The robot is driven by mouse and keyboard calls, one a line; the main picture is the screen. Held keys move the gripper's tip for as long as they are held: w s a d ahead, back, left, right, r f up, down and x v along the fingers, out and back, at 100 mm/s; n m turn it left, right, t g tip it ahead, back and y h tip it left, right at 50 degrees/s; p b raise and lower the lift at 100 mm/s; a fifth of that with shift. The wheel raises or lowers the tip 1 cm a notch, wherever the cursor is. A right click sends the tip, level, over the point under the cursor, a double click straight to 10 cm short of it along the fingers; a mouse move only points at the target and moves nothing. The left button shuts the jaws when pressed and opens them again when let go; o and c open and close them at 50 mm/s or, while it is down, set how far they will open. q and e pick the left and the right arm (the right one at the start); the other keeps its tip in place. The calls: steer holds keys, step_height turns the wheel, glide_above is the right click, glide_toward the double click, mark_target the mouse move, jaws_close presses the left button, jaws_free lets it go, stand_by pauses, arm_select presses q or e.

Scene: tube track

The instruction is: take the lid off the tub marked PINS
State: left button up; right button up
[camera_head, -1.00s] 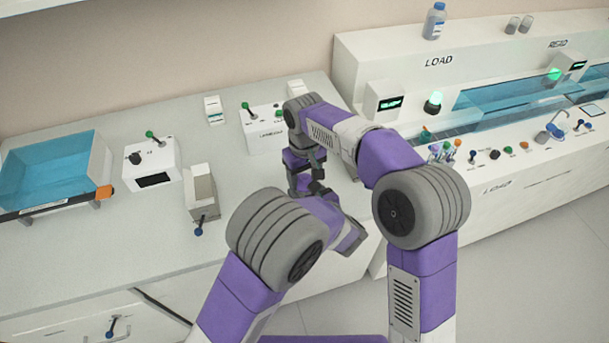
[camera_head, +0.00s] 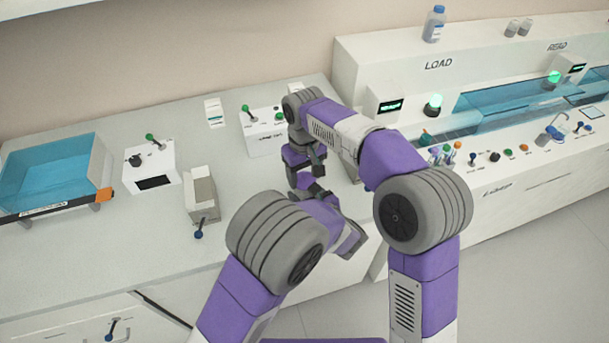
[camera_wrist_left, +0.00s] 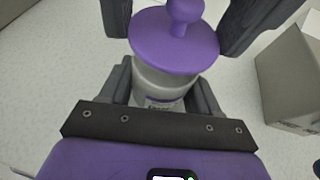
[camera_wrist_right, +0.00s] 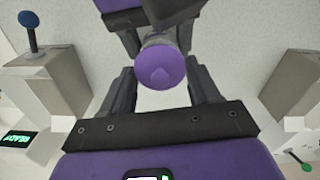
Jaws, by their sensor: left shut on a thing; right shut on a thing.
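The tub (camera_wrist_left: 158,80) is a pale cylinder with a purple band and a label too small to read. My left gripper (camera_wrist_left: 166,72) is shut on its body. The round purple lid (camera_wrist_left: 160,42), with a knob, shows above the tub and off to one side. In the right wrist view the lid (camera_wrist_right: 161,68) sits between the fingers of my right gripper (camera_wrist_right: 162,74), which is shut on it. I cannot tell how wide any gap between lid and tub is. In the head view both grippers meet at the bench front, with my right gripper (camera_head: 305,170) uppermost, mostly hiding the tub.
A grey open box (camera_head: 201,195) with a blue-knobbed lever stands left of the grippers. A white unit (camera_head: 263,130) with a green-knobbed lever is behind them. A blue tray (camera_head: 50,175) and another lever unit (camera_head: 150,165) are further left. The front-left bench is clear.

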mark_target(304, 174)
steer(key=shift+r, duration=0.1)
steer(key=shift+r, duration=2)
arm_select(q)
steer(key=o, duration=1.6)
